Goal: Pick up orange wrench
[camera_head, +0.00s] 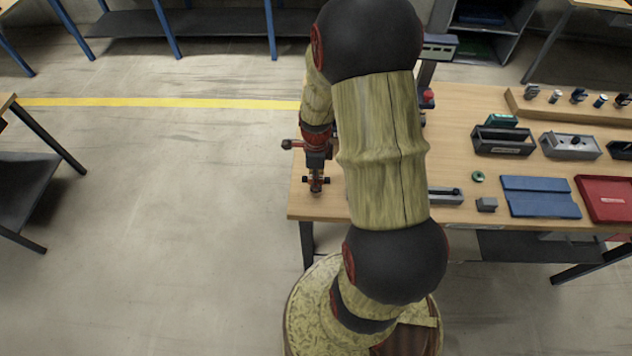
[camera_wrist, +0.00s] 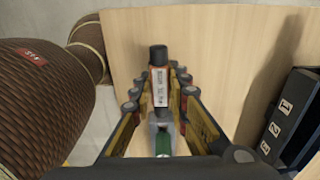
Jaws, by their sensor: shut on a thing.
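My gripper (camera_wrist: 158,90) reaches over the wooden table in the wrist view, its two jaws closed in on a slim item between them. This item, seemingly the orange wrench (camera_wrist: 159,88), shows a black end, an orange-brown body and a white label; its full shape cannot be made out. In the head view, my gripper (camera_head: 316,186) points down over the left end of the table, and the held item cannot be told apart there. Whether it touches the table is unclear.
The wooden table (camera_head: 465,120) also carries a blue tray (camera_head: 540,197), a red tray (camera_head: 608,198), a grey block (camera_head: 486,204) and dark bins (camera_head: 503,141). In the wrist view, a black numbered box (camera_wrist: 297,120) stands at right. My arm hides part of the table.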

